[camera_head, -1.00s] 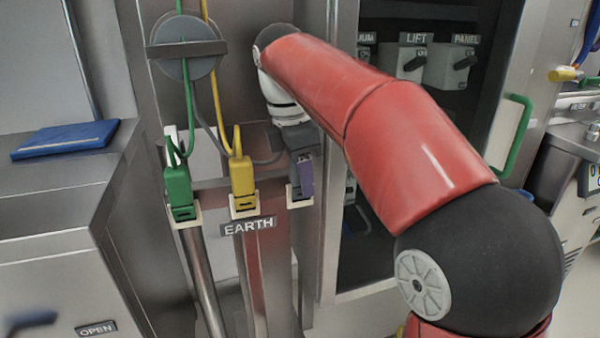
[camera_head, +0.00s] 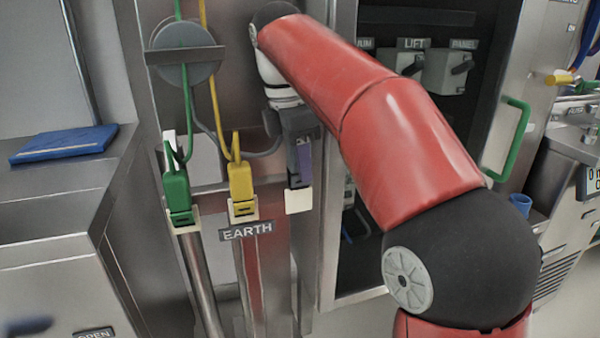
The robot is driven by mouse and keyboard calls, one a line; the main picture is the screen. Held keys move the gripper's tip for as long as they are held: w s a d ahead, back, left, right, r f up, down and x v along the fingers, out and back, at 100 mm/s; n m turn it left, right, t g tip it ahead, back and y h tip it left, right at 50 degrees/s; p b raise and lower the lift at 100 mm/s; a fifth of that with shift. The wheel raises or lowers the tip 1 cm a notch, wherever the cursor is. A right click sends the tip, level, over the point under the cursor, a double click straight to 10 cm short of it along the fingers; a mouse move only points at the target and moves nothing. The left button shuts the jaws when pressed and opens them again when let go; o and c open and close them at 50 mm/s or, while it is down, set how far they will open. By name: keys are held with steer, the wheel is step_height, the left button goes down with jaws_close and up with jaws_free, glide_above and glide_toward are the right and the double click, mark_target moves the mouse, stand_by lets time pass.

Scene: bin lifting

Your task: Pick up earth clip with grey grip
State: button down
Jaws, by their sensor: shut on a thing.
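The grey-grip earth clip (camera_head: 294,172) is at the right of a row of clips, at the end of a grey cable. My gripper (camera_head: 301,160) is shut on it from above and hides most of its grip. A purple strip shows beside the clip at the fingers. The clip's lower end is just above its white holder (camera_head: 299,201), whose front is now clear. I cannot tell whether the clip's tip still touches the holder behind.
A green clip (camera_head: 177,195) and a yellow clip (camera_head: 241,182) sit in white holders to the left, above the EARTH label (camera_head: 246,231). Their cables run up past a round grey reel (camera_head: 184,62). The dark cabinet's frame stands close on the right.

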step_height(320, 180, up, 3)
steer(key=shift+r, duration=0.15)
steer(key=s+d+b, duration=0.1)
steer(key=s+d, duration=0.1)
steer(key=s, duration=0.6)
steer(key=s+d+b, duration=0.2)
steer(key=s+d, duration=0.1)
steer(key=s, duration=0.6)
steer(key=shift+s, duration=0.2)
steer(key=shift+r, duration=0.1)
